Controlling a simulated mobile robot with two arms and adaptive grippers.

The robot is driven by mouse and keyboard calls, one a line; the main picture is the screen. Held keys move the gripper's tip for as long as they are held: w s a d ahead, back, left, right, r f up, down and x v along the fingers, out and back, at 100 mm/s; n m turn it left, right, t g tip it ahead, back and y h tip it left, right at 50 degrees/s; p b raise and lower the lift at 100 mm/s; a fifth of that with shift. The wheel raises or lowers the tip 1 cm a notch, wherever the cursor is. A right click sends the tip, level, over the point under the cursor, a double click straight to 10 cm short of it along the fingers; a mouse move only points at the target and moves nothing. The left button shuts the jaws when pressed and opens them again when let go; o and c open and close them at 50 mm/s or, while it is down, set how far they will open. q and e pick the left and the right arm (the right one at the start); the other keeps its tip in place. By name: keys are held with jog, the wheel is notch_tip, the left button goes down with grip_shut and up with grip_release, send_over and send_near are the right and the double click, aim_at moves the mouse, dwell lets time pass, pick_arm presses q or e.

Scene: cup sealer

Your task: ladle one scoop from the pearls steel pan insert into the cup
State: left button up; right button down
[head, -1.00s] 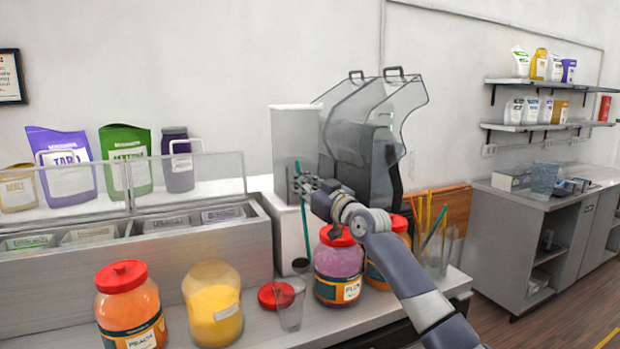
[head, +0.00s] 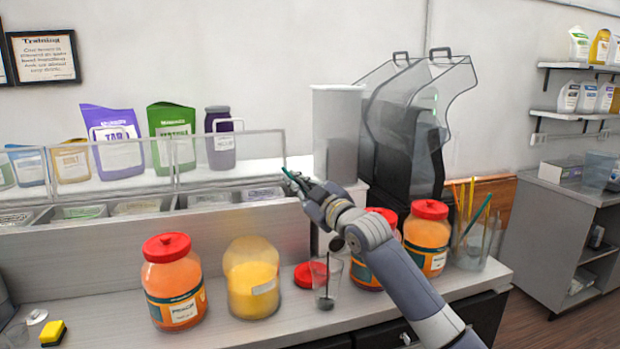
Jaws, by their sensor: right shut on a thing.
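My right gripper (head: 312,192) is shut on the ladle (head: 288,173), whose teal handle end sticks out to the left of the fingers. The ladle is tilted, and its dark bowl appears just below my wrist, above the cup. The clear cup (head: 329,280) stands upright on the counter. A thin dark streak runs down inside it to a small dark mass at the bottom, which looks like pearls. Steel pan inserts (head: 137,207) with labels sit in the rail behind; I cannot read which one holds pearls. My left gripper is out of view.
An orange jar (head: 174,285) and a yellow jar (head: 251,280) stand left of the cup. A red lid (head: 310,274) lies beside it. Another red-lidded jar (head: 427,240) and a straw holder (head: 472,248) are to the right. A yellow sponge (head: 53,333) lies at the front left.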

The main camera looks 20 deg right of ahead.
jog(key=s+a+f+n+g+b, duration=0.1)
jog(key=s+a+f+n+b, duration=0.1)
jog(key=a+f+n, duration=0.7)
jog(key=shift+s+a+f+g+b, duration=0.4)
jog(key=shift+a+f, duration=0.9)
jog(key=shift+f, duration=1.1)
jog(key=w+d+r+m+t+p, duration=0.1)
jog(key=d+r+m+p, duration=0.25)
jog(key=r+p, duration=0.2)
jog(key=w+d+r+m+p, duration=0.1)
jog(key=d+r+m+p, duration=0.3)
jog(key=r, duration=0.3)
jog(key=w+d+r+m, duration=0.2)
jog(key=d+m, duration=0.3)
jog(key=d, duration=0.4)
jog(key=w+d+r+m+t+h, duration=0.1)
jog(key=d+r+m, duration=0.4)
jog(key=d, duration=0.5)
jog(key=shift+w+t+h+b, duration=0.3)
jog(key=shift+w+b, duration=0.15)
jog(key=shift+w, duration=0.2)
jog(key=shift+w+d, duration=0.1)
